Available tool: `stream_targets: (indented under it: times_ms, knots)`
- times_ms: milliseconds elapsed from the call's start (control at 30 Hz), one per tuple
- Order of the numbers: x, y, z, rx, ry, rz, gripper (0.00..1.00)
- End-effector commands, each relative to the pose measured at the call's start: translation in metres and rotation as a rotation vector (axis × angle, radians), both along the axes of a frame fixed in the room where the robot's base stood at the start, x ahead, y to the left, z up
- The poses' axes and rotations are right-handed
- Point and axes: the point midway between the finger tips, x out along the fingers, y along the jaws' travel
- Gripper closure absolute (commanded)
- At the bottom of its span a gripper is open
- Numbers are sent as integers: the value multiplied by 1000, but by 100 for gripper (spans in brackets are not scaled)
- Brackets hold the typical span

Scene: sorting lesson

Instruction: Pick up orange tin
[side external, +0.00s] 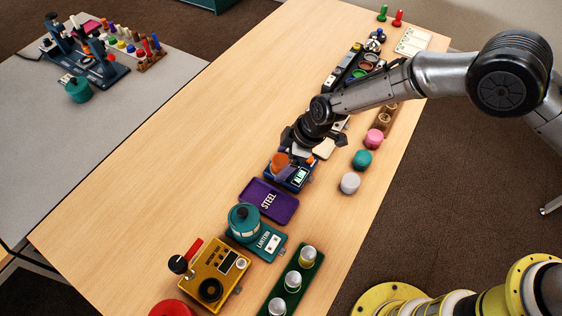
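My gripper (297,146) points down at the end of the arm, right above and slightly right of the orange tin. Its dark fingers are small in this view and partly merge with the items behind them. I cannot tell whether they touch the tin or how far apart they are.
A purple STEEL tray (268,200), a teal LANTERN stand (271,243) and a yellow box (219,273) stand nearer the camera. White (350,183), teal (362,160) and pink (374,138) tins line the right edge. The table's left half is clear.

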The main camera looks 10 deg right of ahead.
Motion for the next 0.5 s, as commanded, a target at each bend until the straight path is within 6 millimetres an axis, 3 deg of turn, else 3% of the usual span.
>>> stream_targets:
  times_ms: [33, 400, 500]
  knots:
    - [0, 0, 0, 0, 0, 0, 20]
    - [0, 0, 0, -1, 2, -1, 87]
    - [0, 0, 0, 0, 0, -1, 100]
